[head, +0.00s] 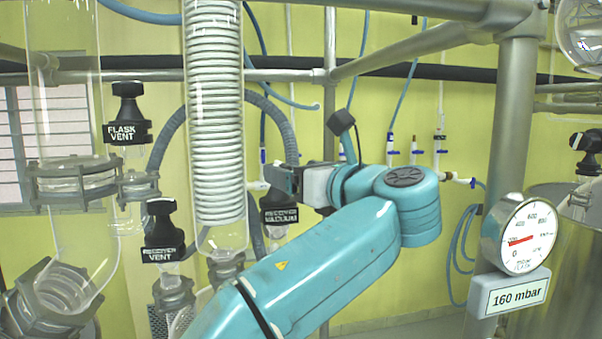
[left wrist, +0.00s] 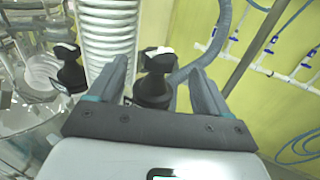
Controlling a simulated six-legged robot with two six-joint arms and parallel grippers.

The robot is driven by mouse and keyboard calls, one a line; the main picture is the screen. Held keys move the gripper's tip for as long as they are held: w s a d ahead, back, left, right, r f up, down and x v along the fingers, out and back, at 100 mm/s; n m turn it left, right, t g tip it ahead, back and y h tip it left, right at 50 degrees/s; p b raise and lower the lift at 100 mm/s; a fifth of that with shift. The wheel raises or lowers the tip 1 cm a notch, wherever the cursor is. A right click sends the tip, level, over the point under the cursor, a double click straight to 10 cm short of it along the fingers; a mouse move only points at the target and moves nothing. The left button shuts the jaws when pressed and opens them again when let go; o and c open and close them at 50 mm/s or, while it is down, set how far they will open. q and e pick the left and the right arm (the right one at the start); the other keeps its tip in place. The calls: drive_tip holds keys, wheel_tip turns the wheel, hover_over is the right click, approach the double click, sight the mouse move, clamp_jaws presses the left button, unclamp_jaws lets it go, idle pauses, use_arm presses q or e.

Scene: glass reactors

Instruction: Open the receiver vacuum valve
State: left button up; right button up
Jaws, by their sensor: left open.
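The receiver vacuum valve (head: 280,215) has a black knob with a label reading "RECEIVER VACUUM". In the head view its top is hidden behind my left gripper (head: 276,181), which points left at the height of the knob. In the left wrist view the black knob (left wrist: 155,88) with a pale top lies between the two fingers of my left gripper (left wrist: 158,68). The fingers are open, with visible gaps on both sides of the knob. My right gripper is in neither view.
The receiver vent valve (head: 162,235) stands to the left, and the flask vent valve (head: 127,125) is farther up left. A glass coil condenser (head: 215,120) rises close by. A metal post (head: 510,130) and a gauge (head: 519,233) with a "160 mbar" display (head: 514,295) are right.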

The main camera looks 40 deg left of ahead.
use_arm(q)
drive_tip(key=shift+w+a+f, duration=0.15)
drive_tip(key=shift+w, duration=0.2)
drive_tip(key=shift+c, duration=0.9)
drive_tip(key=shift+s, duration=0.15)
drive_tip(key=shift+c, duration=0.5)
drive_tip(key=n+t+h+b, duration=0.8)
drive_tip(key=n+t+h, duration=0.4)
drive_tip(key=n, duration=1.3)
approach(278, 164)
drive_tip(key=shift+y, duration=0.3)
drive_tip(key=p+x, duration=0.6)
drive_tip(key=x, duration=0.3)
drive_tip(key=shift+w+f, duration=0.1)
drive_tip(key=shift+w, duration=0.4)
